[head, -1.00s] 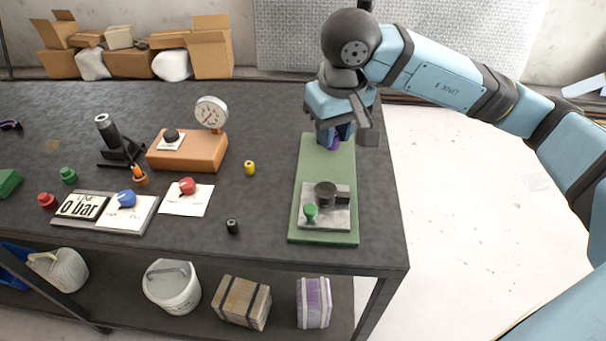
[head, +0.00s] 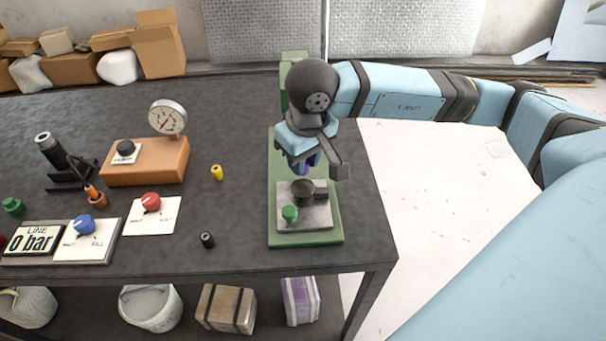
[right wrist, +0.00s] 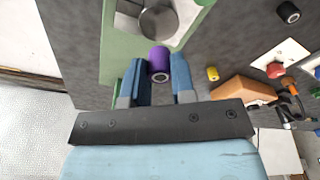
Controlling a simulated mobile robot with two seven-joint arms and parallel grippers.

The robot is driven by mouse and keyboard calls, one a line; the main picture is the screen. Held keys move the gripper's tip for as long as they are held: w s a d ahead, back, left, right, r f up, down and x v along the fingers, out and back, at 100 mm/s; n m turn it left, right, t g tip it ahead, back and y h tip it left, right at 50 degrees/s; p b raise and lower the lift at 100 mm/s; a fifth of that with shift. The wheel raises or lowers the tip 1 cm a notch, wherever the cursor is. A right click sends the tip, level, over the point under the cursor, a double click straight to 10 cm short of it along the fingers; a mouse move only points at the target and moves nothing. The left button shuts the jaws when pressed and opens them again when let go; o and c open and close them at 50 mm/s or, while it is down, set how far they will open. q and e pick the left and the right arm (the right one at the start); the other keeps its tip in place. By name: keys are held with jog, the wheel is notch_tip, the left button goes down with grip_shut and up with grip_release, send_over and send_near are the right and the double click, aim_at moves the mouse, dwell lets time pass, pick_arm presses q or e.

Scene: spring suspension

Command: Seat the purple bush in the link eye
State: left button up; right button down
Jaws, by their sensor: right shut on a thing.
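My right gripper (head: 304,165) is shut on the purple bush (right wrist: 159,60), which sits between its two blue fingers in the right wrist view. Only a sliver of the bush (head: 303,171) shows in the head view, under the gripper. A dark round eye (head: 302,190), seemingly the link eye, sits on a grey plate on the green fixture. It has a block at its right side. The gripper is just behind and above it. In the right wrist view the eye (right wrist: 158,22) lies just beyond the bush, with a gap between them. My left gripper is not in view.
A green knob (head: 289,214) stands on the plate in front of the eye. A black bush (head: 207,239) and a yellow bush (head: 216,172) stand left of the green fixture (head: 306,240). A gauge (head: 167,118) on an orange base is further left. The table's right edge is close.

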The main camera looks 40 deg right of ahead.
aim_at(303, 193)
notch_tip(303, 193, down, 5)
jog(key=shift+f, duration=0.1)
dwell(0.3)
jog(key=shift+f+b, duration=0.45)
jog(key=shift+b, duration=0.1)
jog(key=shift+f, duration=0.1)
